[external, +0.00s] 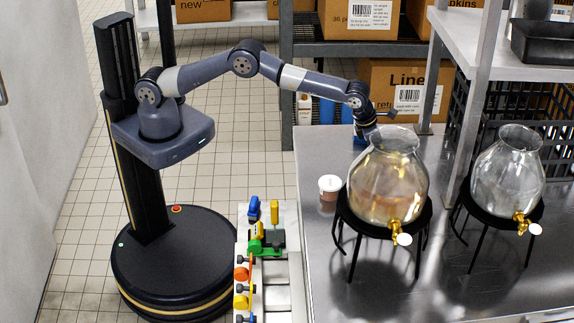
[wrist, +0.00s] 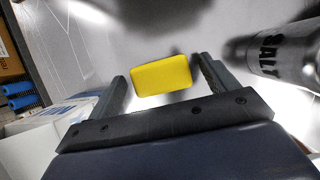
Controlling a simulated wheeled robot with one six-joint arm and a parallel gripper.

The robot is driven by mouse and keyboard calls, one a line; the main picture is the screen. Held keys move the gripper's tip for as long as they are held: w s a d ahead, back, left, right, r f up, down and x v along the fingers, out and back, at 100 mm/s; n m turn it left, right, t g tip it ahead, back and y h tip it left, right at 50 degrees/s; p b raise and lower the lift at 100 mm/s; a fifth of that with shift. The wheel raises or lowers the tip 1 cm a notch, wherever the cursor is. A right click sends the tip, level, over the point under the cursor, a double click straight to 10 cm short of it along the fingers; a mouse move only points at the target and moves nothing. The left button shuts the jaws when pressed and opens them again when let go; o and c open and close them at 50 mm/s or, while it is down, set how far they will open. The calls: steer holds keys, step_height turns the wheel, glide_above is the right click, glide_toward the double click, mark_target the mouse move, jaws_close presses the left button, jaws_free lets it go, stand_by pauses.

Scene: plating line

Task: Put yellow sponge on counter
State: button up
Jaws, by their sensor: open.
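In the wrist view the yellow sponge (wrist: 162,76) is a rounded yellow block over the grey metal counter (wrist: 175,25). My gripper (wrist: 160,82) is open, with one finger on each side of the sponge and a visible gap at both sides. The sponge casts a shadow beside it; I cannot tell whether it touches the surface. In the external view my gripper is hidden behind the large glass dispenser (external: 388,185), and the sponge is not seen there. The counter (external: 320,235) shows there as a wide steel top.
A metal salt shaker (wrist: 283,53) stands right of my gripper in the wrist view. Blue cylinders (wrist: 20,95) and a white box (wrist: 50,122) are at the left. In the external view a small cup (external: 329,188) and a second dispenser (external: 508,170) stand on the counter.

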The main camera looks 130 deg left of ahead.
steer(key=b+v, duration=0.1)
steer(key=v, duration=0.9)
steer(key=shift+r, duration=0.35)
